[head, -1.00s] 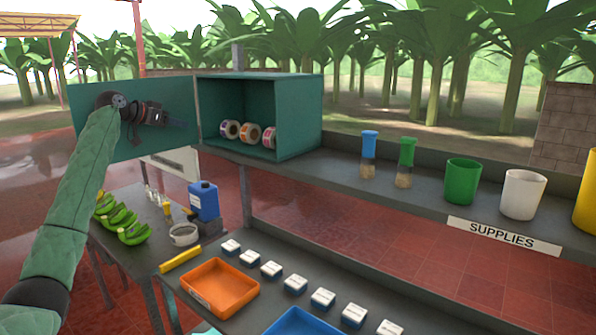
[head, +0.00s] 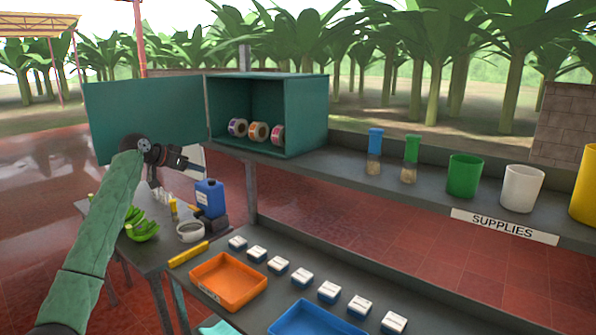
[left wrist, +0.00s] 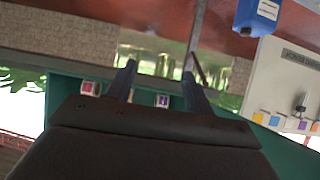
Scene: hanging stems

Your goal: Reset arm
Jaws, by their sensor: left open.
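My left arm comes in from the left in the head view, with its left gripper (head: 198,166) in front of the open door of the green cabinet (head: 306,118). The gripper is open and empty. In the left wrist view its two fingers (left wrist: 160,84) stand apart with nothing held between them. Several tape rolls (head: 258,132) stand inside the cabinet, to the right of the gripper. The cabinet door (head: 140,115) is swung open to the left. My right gripper is not in view.
Below the gripper, a side table holds green bananas (head: 143,230) and a blue bottle (head: 209,198). The front bench has an orange tray (head: 228,282), a blue tray (head: 310,320) and several small white-topped boxes (head: 302,278). Cups, including a green one (head: 464,174), stand on the shelf.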

